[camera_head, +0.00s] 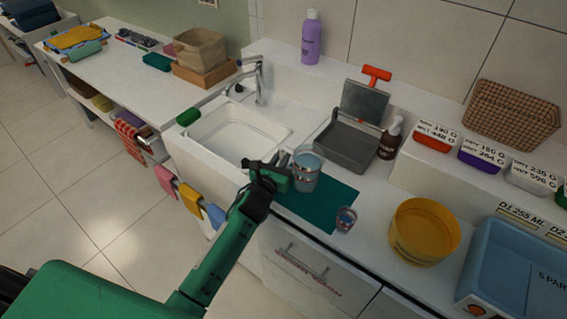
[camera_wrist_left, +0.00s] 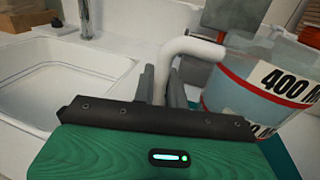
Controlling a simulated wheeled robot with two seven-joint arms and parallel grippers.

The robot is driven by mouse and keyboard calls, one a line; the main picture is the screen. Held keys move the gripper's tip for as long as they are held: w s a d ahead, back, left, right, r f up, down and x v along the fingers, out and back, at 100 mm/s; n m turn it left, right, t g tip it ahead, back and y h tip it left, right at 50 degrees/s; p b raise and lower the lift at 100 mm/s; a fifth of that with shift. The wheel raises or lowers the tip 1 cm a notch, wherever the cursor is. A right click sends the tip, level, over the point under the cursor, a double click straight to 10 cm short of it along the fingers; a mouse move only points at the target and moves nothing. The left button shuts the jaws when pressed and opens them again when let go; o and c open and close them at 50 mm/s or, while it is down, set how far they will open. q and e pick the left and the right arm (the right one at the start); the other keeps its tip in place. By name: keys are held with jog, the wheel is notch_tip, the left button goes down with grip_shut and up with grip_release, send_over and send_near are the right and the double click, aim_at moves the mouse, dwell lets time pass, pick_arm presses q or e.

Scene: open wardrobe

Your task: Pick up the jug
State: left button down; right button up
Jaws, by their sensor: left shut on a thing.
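The jug (camera_head: 307,170) is a clear measuring jug with a red band, standing on or just above the green mat on the counter. In the left wrist view the jug (camera_wrist_left: 262,92) shows at the right with a "400 M" label, and its pale handle (camera_wrist_left: 190,46) curves toward my gripper. My left gripper (camera_head: 276,175) is at the left side of the jug. In the left wrist view its fingers (camera_wrist_left: 162,84) are shut on the handle. Whether the jug's base touches the mat cannot be told. My right gripper is not in view.
The sink (camera_head: 238,130) with its tap (camera_head: 258,80) lies left of the jug. A small cup (camera_head: 346,219) and yellow bowl (camera_head: 424,231) stand to the right. The green mat (camera_head: 318,211) has bare room in front.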

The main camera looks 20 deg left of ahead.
pick_arm(q)
notch_tip(320, 180, up, 18)
dwell(1.9)
